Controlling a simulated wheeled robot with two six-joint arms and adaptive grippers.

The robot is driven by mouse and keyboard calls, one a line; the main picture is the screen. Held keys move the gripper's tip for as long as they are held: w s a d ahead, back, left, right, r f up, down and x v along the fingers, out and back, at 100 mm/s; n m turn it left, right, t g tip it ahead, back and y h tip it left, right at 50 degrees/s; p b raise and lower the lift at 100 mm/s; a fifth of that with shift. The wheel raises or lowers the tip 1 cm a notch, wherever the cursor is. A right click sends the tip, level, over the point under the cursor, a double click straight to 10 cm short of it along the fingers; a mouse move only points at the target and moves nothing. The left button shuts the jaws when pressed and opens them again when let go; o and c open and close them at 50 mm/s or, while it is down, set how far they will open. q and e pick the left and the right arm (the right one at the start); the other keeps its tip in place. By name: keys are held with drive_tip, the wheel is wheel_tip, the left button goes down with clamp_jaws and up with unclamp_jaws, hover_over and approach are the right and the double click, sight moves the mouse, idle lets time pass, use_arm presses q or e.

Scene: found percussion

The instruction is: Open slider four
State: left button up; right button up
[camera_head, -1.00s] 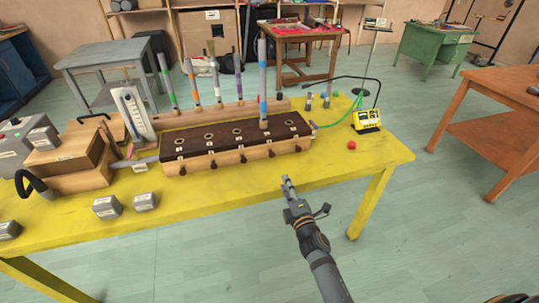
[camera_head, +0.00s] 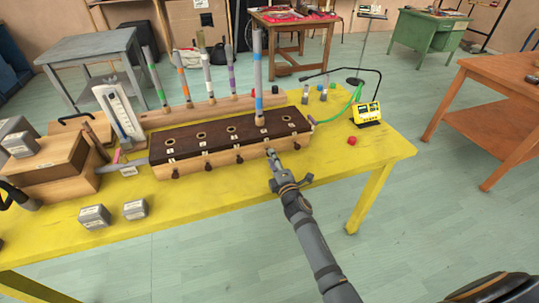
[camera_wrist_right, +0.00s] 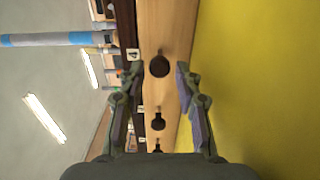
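The wind chest (camera_head: 228,150) is a long wooden box with a dark top and light front, on the yellow table. Its top has a row of holes, and dark slider knobs line its front. A grey pipe with a blue band (camera_head: 259,88) stands upright in one hole near the right end. My right gripper (camera_head: 271,154) is at the chest's front below this pipe. In the right wrist view the gripper (camera_wrist_right: 160,77) is open, its fingers either side of a dark knob (camera_wrist_right: 159,66) beside a label reading 4. Contact cannot be told. My left gripper is out of view.
Several banded pipes stand in a wooden rack (camera_head: 210,108) behind the chest. A yellow gauge box (camera_head: 367,114) with a green hose and a red ball (camera_head: 352,140) are on the right. Metal weights (camera_head: 95,216) lie front left. The table (camera_head: 210,198) is clear before the chest.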

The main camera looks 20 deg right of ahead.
drive_tip(key=shift+w, duration=1.65)
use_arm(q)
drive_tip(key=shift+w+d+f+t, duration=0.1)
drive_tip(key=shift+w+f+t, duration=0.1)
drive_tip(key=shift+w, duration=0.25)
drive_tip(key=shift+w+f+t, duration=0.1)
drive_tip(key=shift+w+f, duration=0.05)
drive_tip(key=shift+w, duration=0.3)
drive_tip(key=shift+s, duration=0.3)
use_arm(e)
clamp_jaws()
